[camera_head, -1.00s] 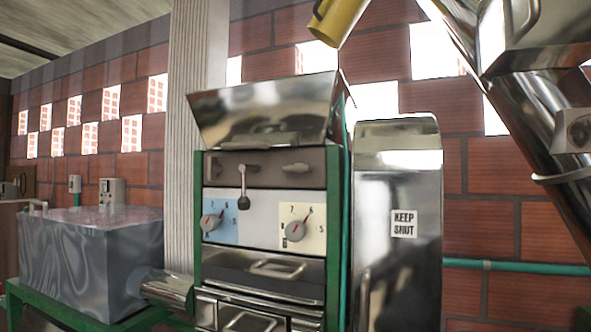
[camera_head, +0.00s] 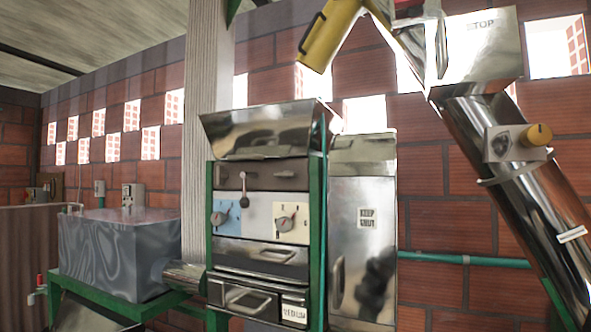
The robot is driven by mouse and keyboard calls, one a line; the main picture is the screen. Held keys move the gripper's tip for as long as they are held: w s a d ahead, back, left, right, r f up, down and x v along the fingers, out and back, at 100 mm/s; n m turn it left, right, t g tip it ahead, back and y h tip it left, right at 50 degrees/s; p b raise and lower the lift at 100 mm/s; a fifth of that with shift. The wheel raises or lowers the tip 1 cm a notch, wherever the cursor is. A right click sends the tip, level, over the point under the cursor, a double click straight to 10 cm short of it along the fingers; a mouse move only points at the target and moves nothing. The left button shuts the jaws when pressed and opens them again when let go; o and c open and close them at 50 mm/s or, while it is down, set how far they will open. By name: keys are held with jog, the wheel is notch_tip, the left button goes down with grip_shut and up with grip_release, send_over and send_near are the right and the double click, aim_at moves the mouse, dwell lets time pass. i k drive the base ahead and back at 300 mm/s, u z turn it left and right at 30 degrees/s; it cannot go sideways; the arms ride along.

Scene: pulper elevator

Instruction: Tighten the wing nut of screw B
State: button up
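The steel machine with a green frame (camera_head: 319,215) stands near the middle of the head view. Its upper panel (camera_head: 284,174) is brown, with small metal fittings; whether one is a wing nut is too small to tell. Below are a left dial on a blue plate (camera_head: 233,216) and a right dial on a cream plate (camera_head: 288,222). A short lever (camera_head: 243,186) with a ball end hangs above the blue plate. No letter B is readable. My gripper is not in view.
A steel cabinet (camera_head: 345,220) labelled KEEP SHUT adjoins the machine. A yellow spout (camera_head: 328,35) hangs above. A grey tank (camera_head: 110,258) stands left on a green stand.

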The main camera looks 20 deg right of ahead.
aim_at(289, 175)
jog(key=i, duration=0.45)
jog(key=u, duration=0.7)
